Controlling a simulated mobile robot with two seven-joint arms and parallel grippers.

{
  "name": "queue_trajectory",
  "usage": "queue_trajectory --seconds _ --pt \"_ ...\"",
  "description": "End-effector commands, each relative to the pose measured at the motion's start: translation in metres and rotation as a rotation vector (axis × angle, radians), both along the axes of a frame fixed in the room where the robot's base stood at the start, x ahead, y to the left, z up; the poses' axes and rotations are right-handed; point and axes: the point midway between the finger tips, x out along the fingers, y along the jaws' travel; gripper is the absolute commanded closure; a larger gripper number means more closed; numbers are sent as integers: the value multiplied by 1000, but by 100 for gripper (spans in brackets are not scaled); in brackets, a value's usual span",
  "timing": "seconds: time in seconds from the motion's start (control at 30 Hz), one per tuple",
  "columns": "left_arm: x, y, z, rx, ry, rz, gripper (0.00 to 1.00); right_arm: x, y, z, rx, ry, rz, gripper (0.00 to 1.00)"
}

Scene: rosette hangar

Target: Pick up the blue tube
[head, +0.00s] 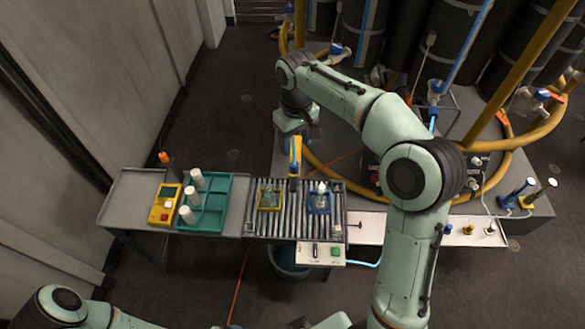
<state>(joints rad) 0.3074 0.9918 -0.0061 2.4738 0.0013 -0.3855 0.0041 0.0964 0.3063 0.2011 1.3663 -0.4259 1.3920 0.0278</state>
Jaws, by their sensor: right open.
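My right gripper (295,158) hangs above the back edge of the roller conveyor (293,225); it is open and I see nothing held in it. A small clear vessel with a pale top stands in a blue frame (319,210) on the rollers, just right of the gripper. A blue upright piece (516,194) stands at the far right, beside a yellow one (540,194). I cannot tell which blue thing is the tube. My left gripper is out of view.
A teal tray (214,208) with white cylinders and a yellow box (163,206) lie on the left grey table (128,197). A bucket (288,263) stands under the conveyor. Yellow pipes (501,143) and dark drums (497,55) fill the back right. A wall closes the left.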

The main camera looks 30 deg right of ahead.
Motion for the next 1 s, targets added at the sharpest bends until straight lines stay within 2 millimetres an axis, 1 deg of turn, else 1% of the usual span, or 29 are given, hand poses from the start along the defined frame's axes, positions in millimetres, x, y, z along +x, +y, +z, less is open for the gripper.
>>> queue_trajectory --seconds 0.03,0.1,0.2,0.37,0.47,0.6,0.7,0.8,1.0 --pt "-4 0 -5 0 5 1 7 -1 0 -15 0 6 0 42" --pt "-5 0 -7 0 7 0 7 -1 0 -26 -1 5 0 42" --pt "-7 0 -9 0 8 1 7 0 0 -37 0 2 0 42" --pt "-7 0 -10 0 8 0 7 1 0 -46 0 1 0 42" --pt "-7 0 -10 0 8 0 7 2 0 -58 1 4 1 42" --pt "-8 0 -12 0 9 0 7 5 -1 -80 1 3 0 42" --pt "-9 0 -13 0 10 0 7 5 -1 -91 0 1 0 42" --pt "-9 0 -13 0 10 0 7 6 0 -94 1 -1 0 42" --pt "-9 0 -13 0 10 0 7 6 0 -94 1 -1 0 42"
